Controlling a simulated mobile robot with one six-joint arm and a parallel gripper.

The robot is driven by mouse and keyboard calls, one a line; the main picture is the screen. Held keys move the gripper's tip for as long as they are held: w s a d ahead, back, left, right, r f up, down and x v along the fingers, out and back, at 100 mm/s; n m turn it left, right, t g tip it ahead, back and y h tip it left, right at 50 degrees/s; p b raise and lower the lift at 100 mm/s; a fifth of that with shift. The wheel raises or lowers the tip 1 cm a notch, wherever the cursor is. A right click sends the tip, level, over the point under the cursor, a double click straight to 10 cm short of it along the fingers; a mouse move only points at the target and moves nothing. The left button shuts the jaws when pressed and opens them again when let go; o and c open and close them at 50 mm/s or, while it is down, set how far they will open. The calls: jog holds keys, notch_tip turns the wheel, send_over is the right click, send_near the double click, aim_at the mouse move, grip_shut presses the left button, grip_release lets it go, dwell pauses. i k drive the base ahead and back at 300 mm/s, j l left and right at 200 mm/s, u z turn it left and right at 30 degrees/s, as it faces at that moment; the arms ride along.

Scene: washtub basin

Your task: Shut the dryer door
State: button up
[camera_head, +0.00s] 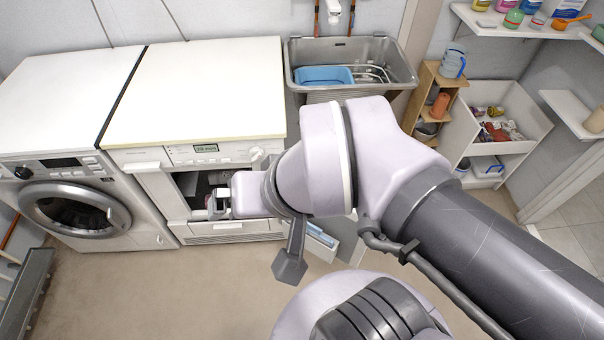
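The dryer (195,95) is the white machine with a small lit display, in the middle left. Its front opening (187,183) is uncovered, with a dark inside and some items in it, so the dryer stands open. A pale panel (345,238) with a bluish part sticks out low on the right, partly behind my arm. It may be the dryer door, but I cannot tell for sure. My gripper (215,204) is at the opening, low and near its middle. Its fingers are small and partly hidden, so I cannot tell whether they are open or touch anything.
A washing machine (75,208) with a shut round door stands left of the dryer. A metal sink (350,50) holding a blue basin (324,76) is behind my arm. Shelves and an open white drawer unit (512,98) stand at right. The floor (150,290) in front is mostly clear.

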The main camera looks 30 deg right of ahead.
aim_at(349, 248)
jog(key=l+u, duration=0.25)
jog(key=l, duration=0.2)
jog(key=l+u, duration=0.2)
jog(key=l, duration=0.25)
jog(key=k+l+u, duration=0.1)
jog(key=l+u, duration=0.15)
jog(key=l, duration=0.2)
jog(key=k+l+u, duration=0.2)
jog(key=l, duration=0.2)
jog(key=l+u, duration=0.25)
jog(key=l, duration=0.2)
jog(key=k+l+u, duration=0.45)
jog(key=l, duration=0.25)
jog(key=i+l+u, duration=0.1)
jog(key=l+u, duration=0.15)
jog(key=l, duration=0.2)
jog(key=l+u, duration=0.2)
jog(key=l, duration=0.2)
jog(key=i+l, duration=0.05)
